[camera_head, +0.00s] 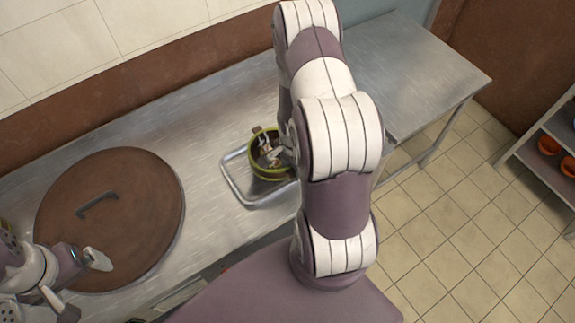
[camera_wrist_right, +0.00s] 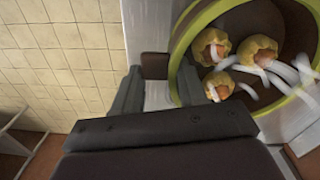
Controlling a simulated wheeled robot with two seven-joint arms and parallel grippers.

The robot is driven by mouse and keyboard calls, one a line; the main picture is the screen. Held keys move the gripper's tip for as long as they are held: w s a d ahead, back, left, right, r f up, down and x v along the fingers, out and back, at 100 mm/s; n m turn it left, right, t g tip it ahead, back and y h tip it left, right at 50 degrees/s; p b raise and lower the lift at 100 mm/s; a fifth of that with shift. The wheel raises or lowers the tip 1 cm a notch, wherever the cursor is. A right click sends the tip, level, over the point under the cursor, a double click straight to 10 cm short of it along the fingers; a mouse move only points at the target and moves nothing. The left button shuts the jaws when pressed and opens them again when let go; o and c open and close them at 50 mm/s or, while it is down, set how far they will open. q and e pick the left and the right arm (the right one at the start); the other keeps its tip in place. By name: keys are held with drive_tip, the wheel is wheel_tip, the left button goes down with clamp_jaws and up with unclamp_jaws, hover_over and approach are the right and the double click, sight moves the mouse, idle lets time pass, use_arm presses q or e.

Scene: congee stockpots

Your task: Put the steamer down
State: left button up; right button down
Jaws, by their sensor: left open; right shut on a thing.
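The steamer (camera_head: 252,160) is a round green-rimmed basket with a dark inside, over the metal tray on the counter. I cannot tell whether it touches the tray. In the right wrist view the steamer (camera_wrist_right: 185,35) holds pale yellow dumplings under white steam wisps. My right gripper (camera_wrist_right: 158,86) is shut on its small brown handle (camera_wrist_right: 154,64). In the head view my right arm hides that gripper and the steamer's right side. My left gripper (camera_head: 82,283) is open and empty, at the lower left over the edge of the big round lid.
The metal tray (camera_head: 236,184) lies near the counter's front edge. A large brown lid (camera_head: 135,215) with a handle fills the left of the counter (camera_head: 215,110). A second steel table (camera_head: 420,70) stands at right. A shelf with orange bowls (camera_head: 549,145) is far right.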

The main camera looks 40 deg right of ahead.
drive_tip(key=w+f, duration=0.1)
drive_tip(key=w+d, duration=0.1)
drive_tip(key=shift+w+f, duration=0.35)
drive_tip(key=shift+w, duration=0.05)
drive_tip(key=shift+w+f, duration=0.1)
drive_tip(key=shift+f, duration=0.25)
wheel_tip(320, 180, down, 3)
drive_tip(key=shift+r+p, duration=0.15)
drive_tip(key=shift+p, duration=0.3)
drive_tip(key=shift+f, duration=0.45)
drive_tip(key=shift+f+b, duration=0.2)
drive_tip(key=shift+b, duration=0.1)
drive_tip(key=c, duration=0.6)
unclamp_jaws()
